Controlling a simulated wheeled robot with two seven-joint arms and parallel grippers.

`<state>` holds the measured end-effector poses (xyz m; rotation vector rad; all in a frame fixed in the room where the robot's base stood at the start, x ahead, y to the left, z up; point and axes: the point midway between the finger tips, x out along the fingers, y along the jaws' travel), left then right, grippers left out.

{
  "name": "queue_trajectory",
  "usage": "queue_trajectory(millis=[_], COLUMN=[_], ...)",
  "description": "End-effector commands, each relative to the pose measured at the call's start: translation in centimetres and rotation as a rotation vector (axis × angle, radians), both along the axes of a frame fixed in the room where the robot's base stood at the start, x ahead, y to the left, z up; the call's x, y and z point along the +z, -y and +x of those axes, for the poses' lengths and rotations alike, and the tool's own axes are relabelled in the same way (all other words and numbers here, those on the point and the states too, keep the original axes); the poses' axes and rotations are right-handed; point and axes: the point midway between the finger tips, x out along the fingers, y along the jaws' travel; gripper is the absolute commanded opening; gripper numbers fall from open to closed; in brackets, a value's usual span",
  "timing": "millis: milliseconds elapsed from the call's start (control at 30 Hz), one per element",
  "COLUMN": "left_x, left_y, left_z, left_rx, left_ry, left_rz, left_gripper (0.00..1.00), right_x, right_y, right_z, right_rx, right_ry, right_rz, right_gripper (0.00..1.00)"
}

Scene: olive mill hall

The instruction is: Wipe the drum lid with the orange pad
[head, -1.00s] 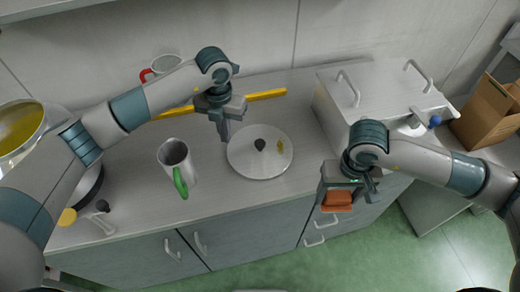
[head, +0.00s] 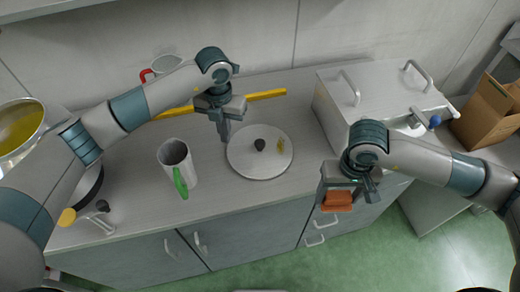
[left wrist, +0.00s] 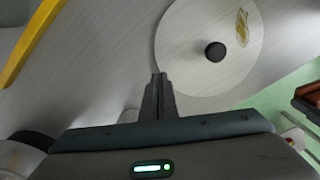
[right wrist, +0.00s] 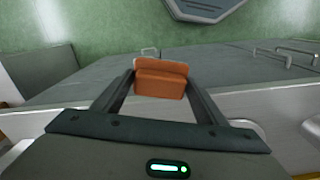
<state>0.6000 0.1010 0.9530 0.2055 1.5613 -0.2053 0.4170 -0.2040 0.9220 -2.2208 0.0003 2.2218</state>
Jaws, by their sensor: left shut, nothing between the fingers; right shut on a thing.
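The drum lid (head: 262,166) is a round pale disc with a dark knob (head: 260,145) in the middle. It lies on the counter, and a yellow smear (head: 281,145) shows to the right of the knob. My left gripper (head: 224,138) is shut and empty at the lid's left edge; in the left wrist view its fingertips (left wrist: 160,76) are by the rim of the lid (left wrist: 190,60). Whether they touch it I cannot tell. My right gripper (head: 343,197) is shut on the orange pad (head: 337,201), in front of the counter's front edge. The pad also shows between the fingers in the right wrist view (right wrist: 160,82).
A metal jug (head: 176,158) with a green handle stands left of the lid. A yellow bar (head: 266,95) lies behind. A metal box (head: 378,85) with handles is at the back right. A cardboard box (head: 490,112) stands far right. A red-handled cup (head: 164,66) is at the back.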

Motion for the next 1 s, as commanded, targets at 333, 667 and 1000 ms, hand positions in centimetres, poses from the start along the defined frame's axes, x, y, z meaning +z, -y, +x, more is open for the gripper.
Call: queue_trajectory(millis=[333,667,1000], left_x=[-0.2,-0.7,-1.3], left_y=[0.0,0.0,0.0], left_z=[0.0,0.0,0.0], left_rx=[0.0,0.0,0.0], left_ry=[0.0,0.0,0.0], left_rz=[0.0,0.0,0.0], left_gripper=[0.0,0.0,0.0], right_x=[-0.2,-0.7,-1.2], right_y=[0.0,0.0,0.0], right_z=[0.0,0.0,0.0], right_rx=[0.0,0.0,0.0], right_ry=[0.0,0.0,0.0], right_rz=[0.0,0.0,0.0], right_gripper=[0.48,0.48,0.48])
